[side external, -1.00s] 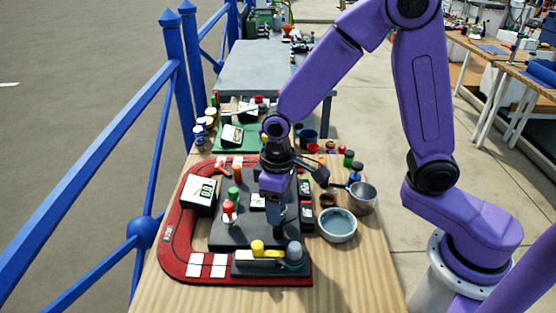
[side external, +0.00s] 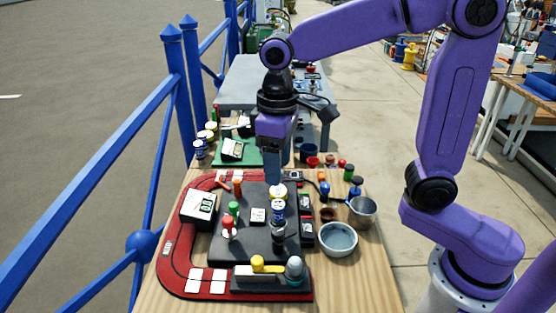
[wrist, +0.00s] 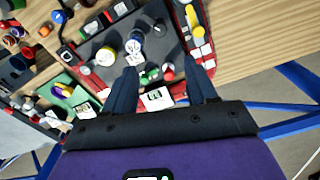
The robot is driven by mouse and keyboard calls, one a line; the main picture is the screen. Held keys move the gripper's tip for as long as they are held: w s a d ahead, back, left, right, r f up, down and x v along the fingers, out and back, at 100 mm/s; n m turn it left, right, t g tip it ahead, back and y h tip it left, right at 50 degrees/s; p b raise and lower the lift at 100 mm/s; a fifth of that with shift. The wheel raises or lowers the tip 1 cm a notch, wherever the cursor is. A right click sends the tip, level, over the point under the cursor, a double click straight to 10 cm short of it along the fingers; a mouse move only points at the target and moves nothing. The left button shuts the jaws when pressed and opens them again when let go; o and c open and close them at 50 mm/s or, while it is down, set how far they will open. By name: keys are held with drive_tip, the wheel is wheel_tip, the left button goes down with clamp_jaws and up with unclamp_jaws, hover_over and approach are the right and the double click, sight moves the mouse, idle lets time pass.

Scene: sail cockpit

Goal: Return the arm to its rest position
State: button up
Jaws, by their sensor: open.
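My gripper (side external: 273,172) hangs above the far part of the dark grey board (side external: 262,250), pointing down. In the wrist view my gripper (wrist: 165,80) shows two dark blue fingers spread apart, with nothing between them but the board and small items far below.
A red track-like mat (side external: 172,250) rings the board on the wooden table. A white box with a display (side external: 199,207) stands left. A bowl (side external: 338,239) and a metal cup (side external: 363,211) stand right. A blue railing (side external: 140,245) runs along the left. Open air surrounds the raised gripper.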

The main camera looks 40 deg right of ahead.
drive_tip(key=s+d+f+n, duration=0.3)
drive_tip(key=s+d, duration=0.2)
drive_tip(key=s, duration=0.5)
drive_tip(key=s+d+f+n, duration=0.3)
drive_tip(key=s+d, duration=0.3)
drive_tip(key=s, duration=0.3)
drive_tip(key=shift+s+f+n, duration=0.25)
drive_tip(key=shift+s+n, duration=0.15)
